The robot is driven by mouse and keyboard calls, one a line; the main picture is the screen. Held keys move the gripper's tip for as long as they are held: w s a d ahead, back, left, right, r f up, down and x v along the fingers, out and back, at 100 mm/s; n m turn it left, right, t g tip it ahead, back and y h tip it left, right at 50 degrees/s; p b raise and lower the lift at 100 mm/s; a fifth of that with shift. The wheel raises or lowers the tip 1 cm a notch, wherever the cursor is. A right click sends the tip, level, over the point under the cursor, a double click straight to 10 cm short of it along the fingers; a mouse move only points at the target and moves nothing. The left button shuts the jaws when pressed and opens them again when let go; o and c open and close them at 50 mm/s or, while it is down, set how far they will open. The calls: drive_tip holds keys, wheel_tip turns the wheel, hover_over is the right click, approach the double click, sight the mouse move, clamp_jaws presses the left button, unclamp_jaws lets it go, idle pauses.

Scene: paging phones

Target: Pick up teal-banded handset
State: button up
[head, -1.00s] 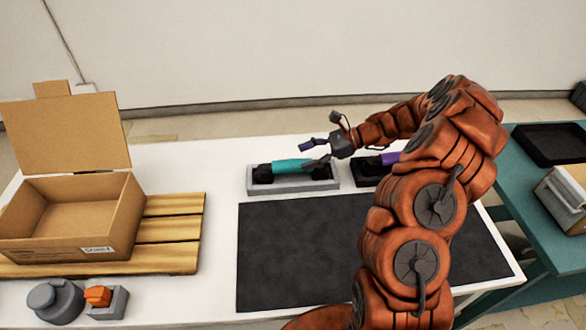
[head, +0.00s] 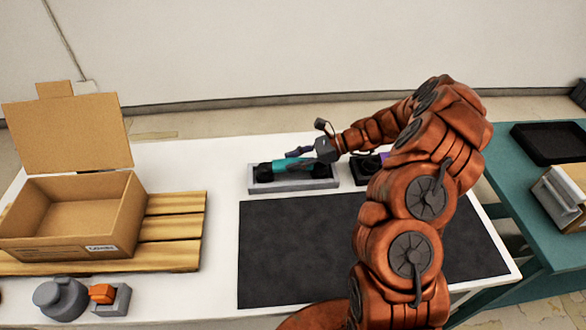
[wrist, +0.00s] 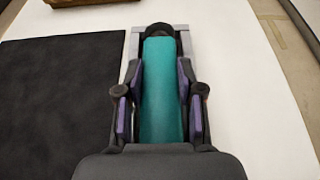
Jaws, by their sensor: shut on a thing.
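The teal-banded handset (head: 286,164) lies in a grey cradle (head: 293,185) at the back of the white table. In the wrist view the teal band (wrist: 161,95) runs lengthwise between the purple-padded fingers, with a black end (wrist: 159,30) beyond them. My gripper (head: 303,160) is shut on the teal band, one finger on each side. In the head view the handset's right end is partly hidden by my gripper. A second handset with a purple band (head: 383,156) sits in a black cradle (head: 360,172) to the right, partly hidden by my arm.
A dark mat (head: 290,250) covers the table in front of the cradles. An open cardboard box (head: 70,215) stands on a wooden pallet (head: 175,230) at the left. A grey device with an orange top (head: 102,294) is at the front left. A teal table (head: 540,210) is at the right.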

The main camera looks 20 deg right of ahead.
clamp_jaws()
drive_tip(key=shift+r, duration=0.1)
